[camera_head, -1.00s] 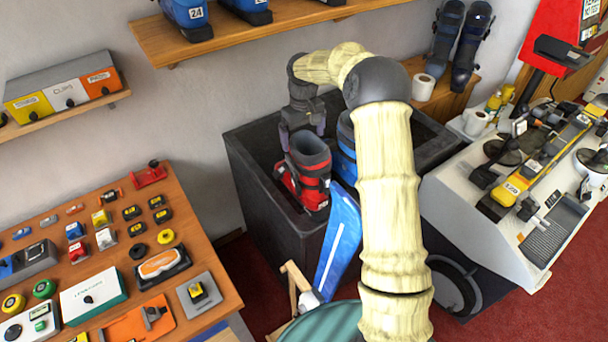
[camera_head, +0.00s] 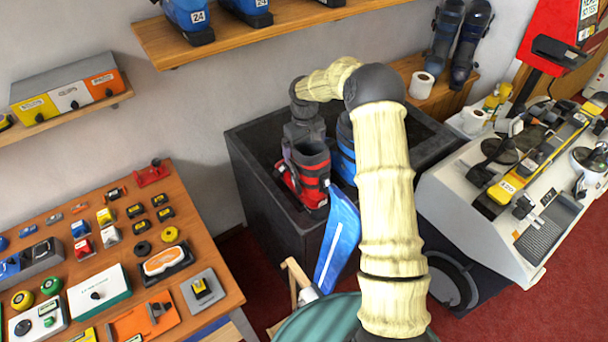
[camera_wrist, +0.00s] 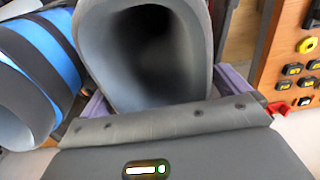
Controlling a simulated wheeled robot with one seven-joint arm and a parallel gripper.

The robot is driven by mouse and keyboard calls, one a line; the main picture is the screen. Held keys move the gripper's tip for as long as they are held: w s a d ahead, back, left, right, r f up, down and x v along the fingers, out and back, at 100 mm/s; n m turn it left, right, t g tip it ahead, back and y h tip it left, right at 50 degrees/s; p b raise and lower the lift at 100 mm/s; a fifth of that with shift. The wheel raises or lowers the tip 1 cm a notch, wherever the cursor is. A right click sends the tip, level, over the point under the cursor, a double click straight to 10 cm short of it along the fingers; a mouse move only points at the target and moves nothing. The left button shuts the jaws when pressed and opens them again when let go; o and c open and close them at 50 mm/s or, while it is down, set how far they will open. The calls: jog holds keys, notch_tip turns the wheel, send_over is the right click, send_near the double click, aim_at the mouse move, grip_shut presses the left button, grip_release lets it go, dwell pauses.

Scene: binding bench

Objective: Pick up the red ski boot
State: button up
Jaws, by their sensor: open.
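The red ski boot (camera_head: 312,184) stands upright in the dark bin, with its grey lined cuff opening facing up. My gripper (camera_head: 301,147) is right at the back of the boot's cuff in the head view, coming down from above. In the wrist view the boot's grey cuff opening (camera_wrist: 150,60) fills the middle, and the two purple fingers of my gripper (camera_wrist: 165,92) show on its left and right sides. The jaws are open, with the cuff between them. The fingertips are partly hidden by the cuff, and contact cannot be told.
A blue boot (camera_head: 346,150) stands close on the right in the same dark bin (camera_head: 268,190); it also shows in the wrist view (camera_wrist: 40,70). A blue ski (camera_head: 338,240) leans at the bin's front. A wooden bench (camera_head: 205,240) with small tools stands left. A grey machine (camera_head: 490,200) stands right.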

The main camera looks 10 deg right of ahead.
jog(key=c, duration=0.9)
jog(key=shift+w, duration=0.1)
jog(key=shift+c, duration=0.5)
jog(key=shift+r, duration=0.15)
notch_tip(320, 180, up, 18)
jog(key=b, duration=0.4)
jog(key=shift+b, duration=0.4)
